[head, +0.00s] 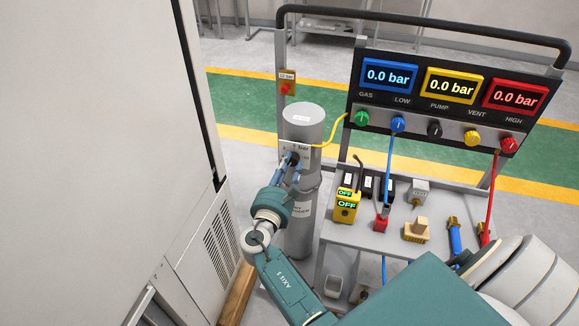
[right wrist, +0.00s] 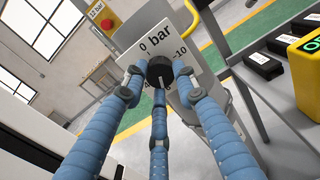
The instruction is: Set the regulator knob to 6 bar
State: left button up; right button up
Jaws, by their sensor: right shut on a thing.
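Fingers hide other markings, and I cannot read the knob's setting. In the head view, the plate (head: 287,156) is in front of a grey cylinder (head: 303,120). My right gripper (head: 292,162) has blue fingers and is shut on the knob; its fingers surround the knob in the right wrist view (right wrist: 160,78). My left gripper is not in view.
A panel (head: 440,105) right of the cylinder has three displays reading 0.0 bar and several coloured knobs. A yellow hose (head: 336,131) runs beside the cylinder. A large white cabinet (head: 100,130) stands close on the left.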

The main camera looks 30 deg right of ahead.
jog(key=shift+r+n+p, duration=0.3)
jog(key=shift+n+p, duration=0.3)
jog(key=shift+p, duration=0.15)
jog(key=shift+f, duration=0.15)
jog(key=o, duration=1.2)
jog(key=shift+c, duration=0.2)
jog(key=shift+f, duration=0.1)
